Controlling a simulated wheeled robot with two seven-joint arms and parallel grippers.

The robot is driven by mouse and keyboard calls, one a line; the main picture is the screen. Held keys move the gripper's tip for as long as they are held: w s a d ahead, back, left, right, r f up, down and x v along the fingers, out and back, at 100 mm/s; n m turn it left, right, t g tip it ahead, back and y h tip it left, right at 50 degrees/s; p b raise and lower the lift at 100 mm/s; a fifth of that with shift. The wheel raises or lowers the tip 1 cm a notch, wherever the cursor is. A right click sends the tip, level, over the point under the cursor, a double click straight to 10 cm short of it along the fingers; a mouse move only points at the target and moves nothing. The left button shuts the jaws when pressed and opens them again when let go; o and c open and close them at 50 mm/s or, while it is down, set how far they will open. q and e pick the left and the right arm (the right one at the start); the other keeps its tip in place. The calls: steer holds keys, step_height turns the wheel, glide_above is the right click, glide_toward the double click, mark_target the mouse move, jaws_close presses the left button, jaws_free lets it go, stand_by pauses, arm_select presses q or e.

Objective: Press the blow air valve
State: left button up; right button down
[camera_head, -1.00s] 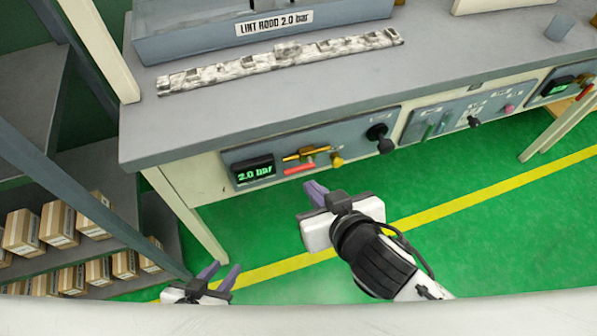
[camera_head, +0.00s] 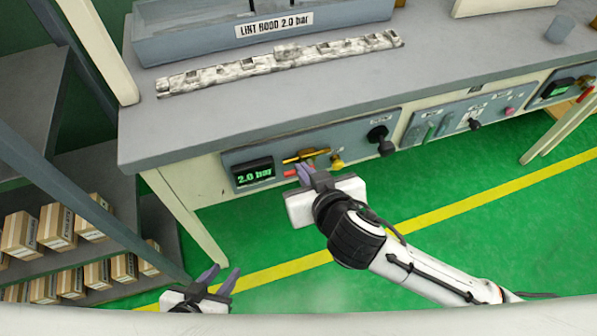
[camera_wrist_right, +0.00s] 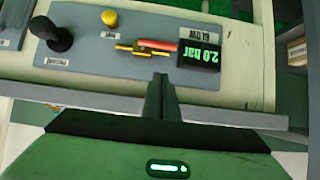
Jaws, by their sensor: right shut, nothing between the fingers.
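The blow air valve is a brass fitting (camera_head: 303,155) with a red lever (camera_head: 291,173), on a grey panel under the bench edge. In the right wrist view the red lever (camera_wrist_right: 158,44) and the brass body (camera_wrist_right: 130,49) lie beside the display. My right gripper (camera_head: 304,172) is shut and empty, its fingertips overlapping the lever in the head view. In the wrist view the shut fingers (camera_wrist_right: 160,82) point at the valve with a small gap in the picture; contact cannot be told. My left gripper (camera_head: 222,277) is open and empty at the lower left.
The display (camera_head: 254,173) reads 2.0 bar. A yellow knob (camera_head: 337,161) and a black knob (camera_head: 380,138) share the panel. The bench (camera_head: 220,115) overhangs it, carrying a mottled strip (camera_head: 280,60) and the lint hood tray (camera_head: 190,48). Boxes (camera_head: 70,225) fill shelves at left.

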steer(key=w+a+f, duration=0.1)
steer(key=w+f, duration=0.2)
steer(key=f, duration=0.3)
steer(key=shift+w, duration=0.25)
steer(key=shift+a, duration=0.1)
